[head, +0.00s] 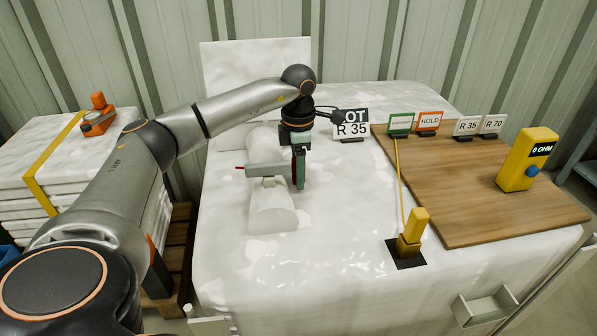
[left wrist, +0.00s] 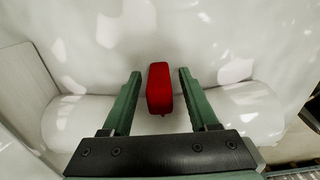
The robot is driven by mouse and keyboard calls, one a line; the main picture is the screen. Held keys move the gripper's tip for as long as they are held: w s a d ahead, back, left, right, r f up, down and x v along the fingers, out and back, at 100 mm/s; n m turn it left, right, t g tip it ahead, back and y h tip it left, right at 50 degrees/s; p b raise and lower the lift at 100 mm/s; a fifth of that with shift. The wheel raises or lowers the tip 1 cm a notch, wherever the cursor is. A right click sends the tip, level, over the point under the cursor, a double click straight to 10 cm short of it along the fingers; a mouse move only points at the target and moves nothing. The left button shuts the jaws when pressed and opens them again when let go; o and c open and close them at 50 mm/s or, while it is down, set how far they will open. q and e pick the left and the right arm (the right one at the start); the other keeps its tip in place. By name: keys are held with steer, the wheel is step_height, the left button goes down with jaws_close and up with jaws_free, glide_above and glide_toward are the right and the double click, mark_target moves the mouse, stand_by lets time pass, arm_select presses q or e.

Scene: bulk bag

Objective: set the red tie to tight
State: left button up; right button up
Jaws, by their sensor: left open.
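The red tie shows in the left wrist view as a red block (left wrist: 160,88) lying across a white rolled spout (left wrist: 243,106). My left gripper (left wrist: 157,85) is open, with one green finger on each side of the red block and a gap on both sides. In the head view, my left gripper (head: 298,168) points down over the white spout (head: 272,208) on the bulk bag (head: 330,240). The gripper and a grey bar hide most of the tie there. I cannot tell from these views how tight it is. My right gripper is not in view.
A lot sign (head: 351,124) stands just right of the gripper. A wooden board (head: 470,185) carries several small signs and a yellow meter (head: 527,160). A yellow clamp (head: 412,233) with a cord stands on a black patch. Stacked white bags (head: 65,150) lie at left.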

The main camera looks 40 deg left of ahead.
arm_select(q)
jaws_close()
stand_by(0.5)
stand_by(1.0)
